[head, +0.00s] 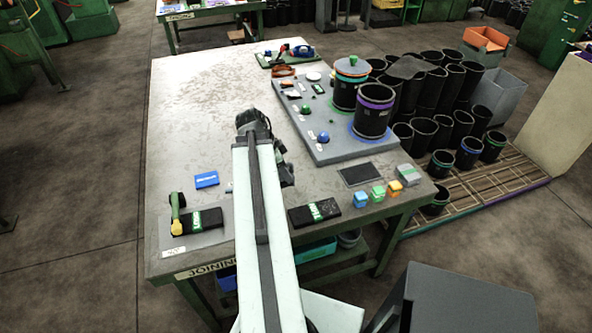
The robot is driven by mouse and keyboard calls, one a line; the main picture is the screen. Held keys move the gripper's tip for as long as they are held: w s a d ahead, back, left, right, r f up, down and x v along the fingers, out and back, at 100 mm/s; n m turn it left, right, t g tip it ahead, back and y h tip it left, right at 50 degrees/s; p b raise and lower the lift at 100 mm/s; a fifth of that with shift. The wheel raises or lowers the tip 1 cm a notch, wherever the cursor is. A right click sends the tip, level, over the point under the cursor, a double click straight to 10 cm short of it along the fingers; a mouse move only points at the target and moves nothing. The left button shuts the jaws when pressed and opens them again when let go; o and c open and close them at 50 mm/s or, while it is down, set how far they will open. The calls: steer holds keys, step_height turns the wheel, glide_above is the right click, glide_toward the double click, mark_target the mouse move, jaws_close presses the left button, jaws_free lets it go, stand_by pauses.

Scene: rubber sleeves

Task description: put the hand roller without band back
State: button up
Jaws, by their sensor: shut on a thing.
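A hand roller (177,212) with a green handle and a yellow part lies on a grey mat (208,234) at the table's left front. It is beside a black item with a green label (197,221); I cannot tell whether it has a band. My arm reaches over the table's middle. My gripper (284,168) shows only as dark parts right of the arm. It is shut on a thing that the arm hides. A green tray (268,65) at the back holds a red-and-black tool (279,52) and a blue item (302,51), too small to make out.
A grey board (335,150) holds black sleeves with coloured bands, knobs and small parts. In front are a dark pad (360,174), a black labelled pack (315,213) and coloured cubes (378,192). A blue card (206,180) lies left. The table's back left is clear. Several sleeves stand beyond the right edge.

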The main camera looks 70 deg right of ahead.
steer(key=d+f+b, duration=0.1)
steer(key=d, duration=0.4)
steer(key=d+f+b, duration=0.2)
steer(key=d, duration=0.3)
steer(key=d+f+b, duration=0.2)
steer(key=d, duration=0.3)
steer(key=shift+w+d+f, duration=0.15)
steer(key=shift+d, duration=0.2)
steer(key=shift+r, duration=0.3)
steer(key=shift+f, duration=0.25)
steer(key=o, duration=1.5)
steer(key=shift+r, duration=0.1)
steer(key=shift+c, duration=0.2)
steer(key=p+v, duration=1.1)
steer(key=v, duration=0.1)
steer(key=shift+r, duration=0.15)
